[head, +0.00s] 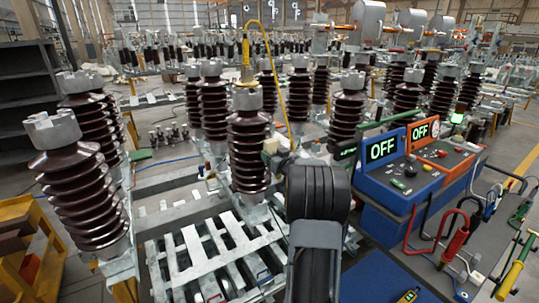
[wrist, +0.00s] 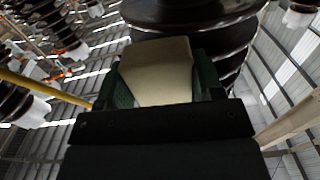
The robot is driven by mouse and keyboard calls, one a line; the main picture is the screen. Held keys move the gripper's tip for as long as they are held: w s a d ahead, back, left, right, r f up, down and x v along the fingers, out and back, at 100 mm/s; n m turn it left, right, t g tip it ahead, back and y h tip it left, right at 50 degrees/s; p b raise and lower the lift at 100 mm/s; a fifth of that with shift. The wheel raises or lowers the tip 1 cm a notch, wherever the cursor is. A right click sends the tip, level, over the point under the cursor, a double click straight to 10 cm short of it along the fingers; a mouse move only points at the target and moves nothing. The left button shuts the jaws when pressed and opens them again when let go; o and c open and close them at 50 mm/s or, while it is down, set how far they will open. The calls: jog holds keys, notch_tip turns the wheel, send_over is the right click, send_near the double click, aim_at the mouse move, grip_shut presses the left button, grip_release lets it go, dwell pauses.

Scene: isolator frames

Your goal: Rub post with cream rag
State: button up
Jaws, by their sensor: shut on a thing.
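The post (head: 248,150) is a dark brown ribbed insulator with a grey metal cap, upright near the middle of the head view. Its dark ribs (wrist: 190,14) also fill the top of the wrist view. My gripper (head: 273,150) is at the post's right side, at mid height. In the wrist view my gripper (wrist: 165,88) has green fingers shut on the cream rag (wrist: 156,68), a pale block-like pad. The rag's far end is right at the ribs and looks to touch them. In the head view the rag (head: 270,145) is small and partly hidden by my gripper.
More ribbed insulators stand around, including one close at left (head: 78,190). A yellow hose (head: 279,80) arches from the post's top down its right side. Blue (head: 385,155) and orange (head: 430,140) boxes reading OFF stand right of my arm. A slatted metal frame (head: 210,255) lies below.

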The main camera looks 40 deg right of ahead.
jog(key=shift+s+a, duration=0.25)
jog(key=shift+s, duration=1.25)
jog(key=shift+s+a, duration=0.2)
jog(key=shift+s, duration=1.25)
jog(key=shift+s+a, duration=0.2)
jog(key=shift+s, duration=1.3)
